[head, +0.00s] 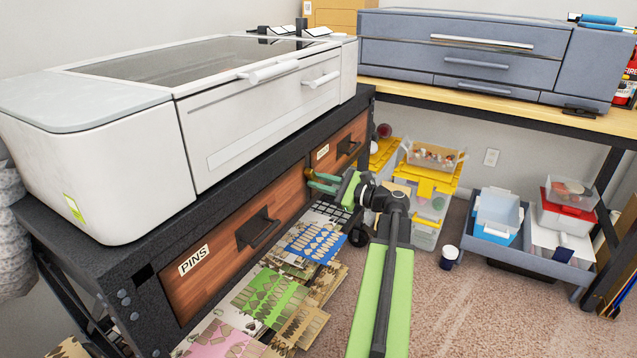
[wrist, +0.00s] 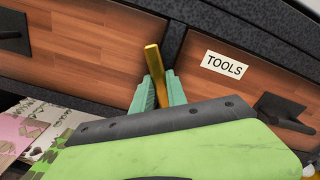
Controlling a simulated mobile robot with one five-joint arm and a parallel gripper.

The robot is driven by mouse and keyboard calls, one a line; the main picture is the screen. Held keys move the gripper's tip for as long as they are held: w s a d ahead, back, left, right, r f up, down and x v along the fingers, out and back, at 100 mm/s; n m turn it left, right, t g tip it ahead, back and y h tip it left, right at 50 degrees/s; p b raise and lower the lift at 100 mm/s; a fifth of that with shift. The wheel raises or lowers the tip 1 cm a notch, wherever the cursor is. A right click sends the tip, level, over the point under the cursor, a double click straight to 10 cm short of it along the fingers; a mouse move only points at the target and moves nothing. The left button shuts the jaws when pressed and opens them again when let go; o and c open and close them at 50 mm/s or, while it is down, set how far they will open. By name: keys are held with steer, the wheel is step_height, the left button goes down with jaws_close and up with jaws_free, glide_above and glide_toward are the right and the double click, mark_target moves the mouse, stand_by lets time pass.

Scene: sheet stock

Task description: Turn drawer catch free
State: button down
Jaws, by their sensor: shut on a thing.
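The drawer catch is a brass-coloured bar (wrist: 153,62). It stands near the dark divider between two wooden drawer fronts, over the right end of the left one. Only a small brass bit (head: 309,173) of it shows in the head view. My gripper (head: 318,182) has its green fingers shut on the catch; in the wrist view the fingertips (wrist: 156,92) sit on both sides of it. The bar's lower part is hidden by the fingers. The left drawer (head: 215,270) is labelled PINS, the right one (wrist: 225,90) TOOLS. Both look closed.
A white machine (head: 130,150) stands on the dark bench above the drawers. Patterned sheets (head: 265,300) lie below the drawer fronts. The drawer handles (head: 258,230) jut out. Storage boxes (head: 432,190) and a grey bin (head: 560,262) stand to the right, with carpet free in front.

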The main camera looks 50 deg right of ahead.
steer(key=m, duration=0.6)
steer(key=shift+f, duration=0.1)
stand_by(0.6)
steer(key=c, duration=1.3)
jaws_free()
steer(key=v, duration=1.7)
steer(key=shift+s, duration=0.2)
